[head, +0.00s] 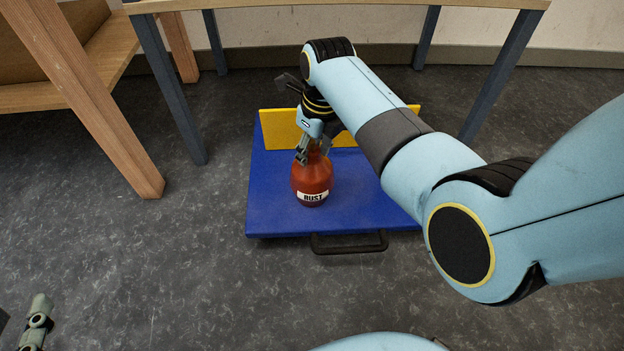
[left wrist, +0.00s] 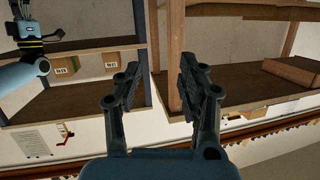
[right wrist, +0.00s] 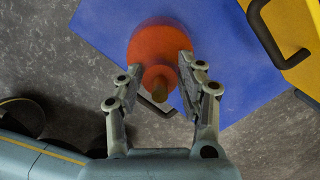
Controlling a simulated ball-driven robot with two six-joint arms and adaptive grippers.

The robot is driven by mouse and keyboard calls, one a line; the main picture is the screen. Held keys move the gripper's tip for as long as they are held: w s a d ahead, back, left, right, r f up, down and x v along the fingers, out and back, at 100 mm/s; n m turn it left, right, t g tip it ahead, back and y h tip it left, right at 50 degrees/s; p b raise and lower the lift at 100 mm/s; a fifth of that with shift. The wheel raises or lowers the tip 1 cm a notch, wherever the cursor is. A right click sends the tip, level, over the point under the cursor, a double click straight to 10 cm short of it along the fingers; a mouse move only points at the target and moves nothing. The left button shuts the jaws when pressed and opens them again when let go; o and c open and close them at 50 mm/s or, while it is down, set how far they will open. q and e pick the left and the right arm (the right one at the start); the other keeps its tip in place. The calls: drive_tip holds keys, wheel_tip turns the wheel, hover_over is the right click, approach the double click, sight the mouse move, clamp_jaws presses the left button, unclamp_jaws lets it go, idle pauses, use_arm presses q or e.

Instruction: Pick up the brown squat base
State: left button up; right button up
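A rust-brown squat base (head: 311,180) with a round body, a narrow neck and a label reading "RUST" stands upright on a blue platform (head: 270,215). In the right wrist view the base (right wrist: 158,45) shows from above, its neck pointing toward the gripper. My right gripper (head: 314,158) is at the neck, pointing down. In the right wrist view its two fingers (right wrist: 160,80) are spread on either side of the neck, with gaps showing. My left gripper (left wrist: 157,82) is open and empty, far from the base. Part of it shows at the lower left of the head view (head: 38,318).
A yellow panel (head: 280,128) stands along the platform's back, and a black handle (head: 348,243) is at its front. A table (head: 350,4) with dark legs is behind. Wooden shelving (head: 95,95) is at left. The grey floor around is clear.

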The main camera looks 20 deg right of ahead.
clamp_jaws()
drive_tip(key=shift+r, duration=0.15)
